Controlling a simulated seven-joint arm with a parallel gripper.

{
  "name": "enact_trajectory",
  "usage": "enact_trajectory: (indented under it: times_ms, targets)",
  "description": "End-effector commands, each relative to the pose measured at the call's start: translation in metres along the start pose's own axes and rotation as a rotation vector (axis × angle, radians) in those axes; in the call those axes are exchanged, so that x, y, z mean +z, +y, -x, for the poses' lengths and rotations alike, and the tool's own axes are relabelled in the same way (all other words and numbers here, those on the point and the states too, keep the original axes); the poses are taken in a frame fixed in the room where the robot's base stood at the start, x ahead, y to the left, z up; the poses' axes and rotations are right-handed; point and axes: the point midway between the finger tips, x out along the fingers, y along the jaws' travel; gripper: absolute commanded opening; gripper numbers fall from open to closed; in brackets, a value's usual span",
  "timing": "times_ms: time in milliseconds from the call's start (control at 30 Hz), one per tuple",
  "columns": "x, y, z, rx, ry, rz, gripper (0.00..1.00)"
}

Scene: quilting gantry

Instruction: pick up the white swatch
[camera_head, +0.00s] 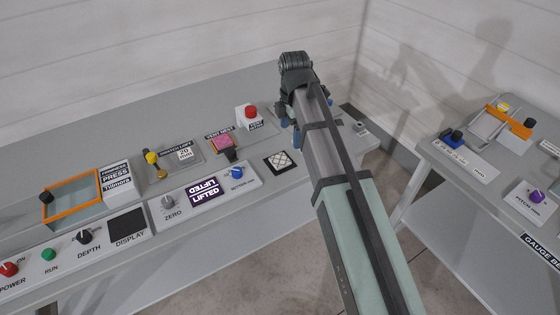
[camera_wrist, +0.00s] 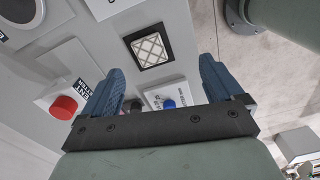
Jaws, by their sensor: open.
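The white swatch (camera_head: 281,161), marked with a dark diamond grid, lies flat on a black square pad (camera_head: 268,167) on the grey table. In the wrist view the white swatch (camera_wrist: 150,49) shows whole on its black pad (camera_wrist: 133,46), beyond and between the fingertips. My gripper (camera_head: 284,133) is above the table, close to the pad in the head view. In the wrist view my gripper (camera_wrist: 162,66) has its two blue fingers wide apart with nothing between them. My arm hides part of the table to the right of the swatch.
A panel with a blue knob (camera_head: 237,173) stands left of the pad. A red button on a white box (camera_head: 249,115) stands behind it. A second table (camera_head: 447,190) stands right.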

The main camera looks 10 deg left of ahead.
Motion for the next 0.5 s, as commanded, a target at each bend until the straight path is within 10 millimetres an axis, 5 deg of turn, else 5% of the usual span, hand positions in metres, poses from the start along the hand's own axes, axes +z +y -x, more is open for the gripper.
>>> enact_trajectory:
  times_ms: [233,500]
  targets:
    - [-0.027,0.02,0.014,0.011,-0.013,0.163,0.94]
    - [-0.027,0.02,-0.021,0.009,-0.012,0.168,0.94]
